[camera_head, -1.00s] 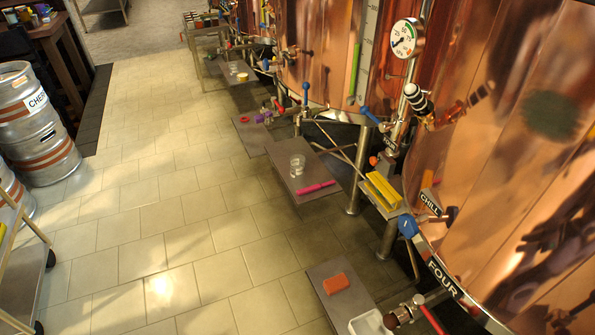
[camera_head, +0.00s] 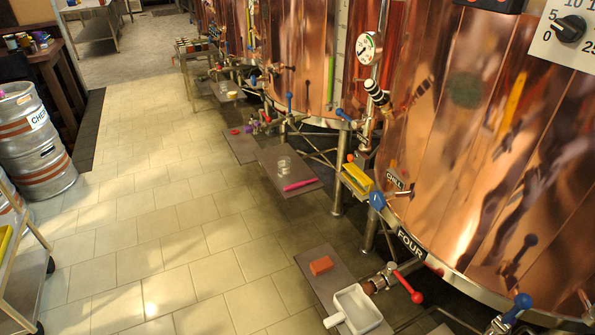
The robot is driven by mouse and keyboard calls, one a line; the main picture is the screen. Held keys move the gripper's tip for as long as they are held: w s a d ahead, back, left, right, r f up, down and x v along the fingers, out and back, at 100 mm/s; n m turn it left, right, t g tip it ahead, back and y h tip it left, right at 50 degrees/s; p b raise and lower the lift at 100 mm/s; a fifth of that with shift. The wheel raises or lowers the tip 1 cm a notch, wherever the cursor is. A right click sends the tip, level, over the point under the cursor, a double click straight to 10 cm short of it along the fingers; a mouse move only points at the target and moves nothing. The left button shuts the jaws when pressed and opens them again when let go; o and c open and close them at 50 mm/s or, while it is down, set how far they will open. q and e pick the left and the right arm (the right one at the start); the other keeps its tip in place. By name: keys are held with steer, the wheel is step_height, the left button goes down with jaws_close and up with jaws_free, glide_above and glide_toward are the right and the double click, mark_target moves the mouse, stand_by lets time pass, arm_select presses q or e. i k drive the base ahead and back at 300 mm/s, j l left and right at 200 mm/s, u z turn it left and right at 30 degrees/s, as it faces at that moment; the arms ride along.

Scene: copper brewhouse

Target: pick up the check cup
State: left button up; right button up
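No label marks a check cup in view. A small clear cup (camera_head: 284,166) stands upright on a dark shelf (camera_head: 270,155) beside the copper vessels, with a pink stick-like item (camera_head: 301,185) next to it. A white open container with a handle (camera_head: 357,309) sits on a nearer dark shelf (camera_head: 312,285) at the bottom, beside a red-orange block (camera_head: 321,266). Smaller items on the farther shelves are too small to make out. Neither of my grippers is in view.
Copper vessels (camera_head: 440,150) with valves and a gauge (camera_head: 368,47) line the right. A yellow item (camera_head: 357,178) lies by the FOUR vessel. Steel kegs (camera_head: 35,140) and a cart (camera_head: 25,260) stand at the left. The tiled floor (camera_head: 150,220) between is clear.

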mark_target(284, 162)
steer(key=z, duration=1.2)
steer(key=j+z, duration=0.45)
steer(key=z, duration=0.2)
steer(key=j, duration=3.25)
steer(key=i+j, duration=0.4)
steer(key=i, duration=0.15)
